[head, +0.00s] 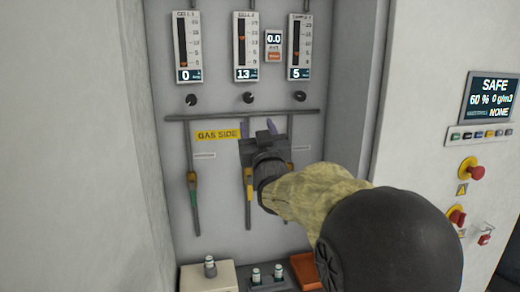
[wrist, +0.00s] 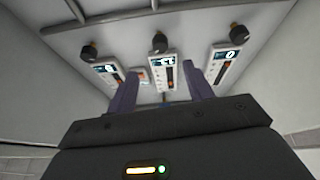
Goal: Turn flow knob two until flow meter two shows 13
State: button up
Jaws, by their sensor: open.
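Flow knob two (head: 249,97) is the small black middle knob below flow meter two (head: 240,45), whose display reads 13 in the head view. The knob also shows in the wrist view (wrist: 159,42), where the panel appears upside down, with the middle meter (wrist: 169,75) beyond it. My gripper (head: 271,127) is in front of the panel, below and slightly right of the knob in the head view. Its purple fingers are spread in the wrist view (wrist: 161,90), with nothing between them. The gripper is apart from the knob.
The left meter (head: 187,45) reads 0 and the right meter (head: 299,45) reads 5, each with its own knob. A horizontal pipe (head: 215,115) runs below the knobs. Side walls flank the recess. Fittings (head: 210,268) stand at the bottom.

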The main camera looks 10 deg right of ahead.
jog(key=b+v, duration=0.1)
jog(key=v, duration=0.2)
jog(key=shift+s, duration=0.15)
jog(key=s+f+g, duration=0.3)
jog(key=f+g, duration=0.2)
jog(key=f, duration=0.7)
jog(key=s+f+g, duration=0.3)
jog(key=f+g, duration=0.2)
jog(key=f, duration=0.7)
jog(key=s+f+m+g, duration=0.1)
jog(key=s+f+g, duration=0.9)
jog(key=s+f, duration=0.5)
jog(key=s, duration=0.4)
jog(key=shift+s+f, duration=0.15)
jog(key=shift+f, duration=0.25)
